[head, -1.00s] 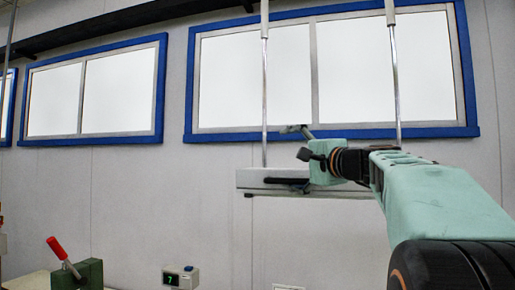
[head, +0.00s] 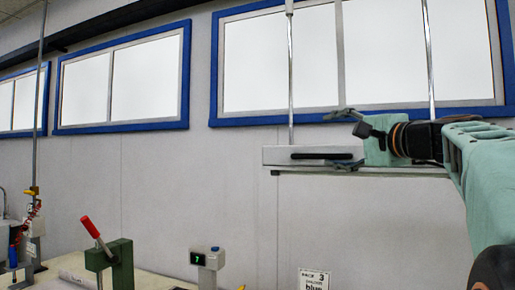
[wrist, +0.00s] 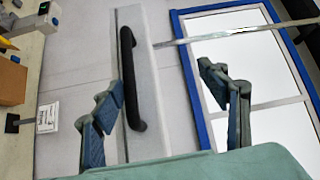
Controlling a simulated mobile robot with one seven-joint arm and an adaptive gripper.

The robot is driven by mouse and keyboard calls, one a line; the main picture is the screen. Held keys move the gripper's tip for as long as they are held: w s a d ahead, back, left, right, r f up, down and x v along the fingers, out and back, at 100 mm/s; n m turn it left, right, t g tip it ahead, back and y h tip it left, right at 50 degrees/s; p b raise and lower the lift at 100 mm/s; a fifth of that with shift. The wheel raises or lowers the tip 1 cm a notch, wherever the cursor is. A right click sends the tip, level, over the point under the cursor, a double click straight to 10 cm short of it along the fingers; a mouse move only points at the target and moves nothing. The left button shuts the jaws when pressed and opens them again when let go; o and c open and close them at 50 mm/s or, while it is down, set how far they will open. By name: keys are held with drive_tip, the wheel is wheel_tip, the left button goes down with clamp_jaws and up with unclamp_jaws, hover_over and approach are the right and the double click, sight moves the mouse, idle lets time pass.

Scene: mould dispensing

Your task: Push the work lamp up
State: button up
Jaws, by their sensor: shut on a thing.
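The work lamp (head: 274,156) is a pale grey bar with a black handle (head: 322,156) on its front. It hangs level from two thin metal rods (head: 291,70) just below the blue-framed window. Part of the bar is hidden behind my gripper and arm.
A bench runs along the lower left. It bears a green press with a red lever (head: 90,227) and a small box with a green display (head: 207,258). A printed label (head: 313,280) is at the bottom. The wall around the lamp is clear.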

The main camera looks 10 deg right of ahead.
drive_tip(key=shift+s+r+t, duration=0.3)
drive_tip(key=shift+s+r, duration=0.85)
drive_tip(key=shift+s, duration=0.05)
drive_tip(key=shift+c, duration=0.2)
drive_tip(key=v, duration=0.1)
drive_tip(key=b+v, duration=0.1)
drive_tip(key=v, duration=0.1)
drive_tip(key=shift+s+a+r, duration=0.1)
drive_tip(key=shift+s+a, duration=0.1)
drive_tip(key=shift+s, duration=0.3)
drive_tip(key=c, duration=0.5)
drive_tip(key=shift+s+f+b, duration=0.2)
drive_tip(key=shift+s+b, duration=0.25)
drive_tip(key=shift+b, duration=0.1)
drive_tip(key=shift+w+f, duration=0.15)
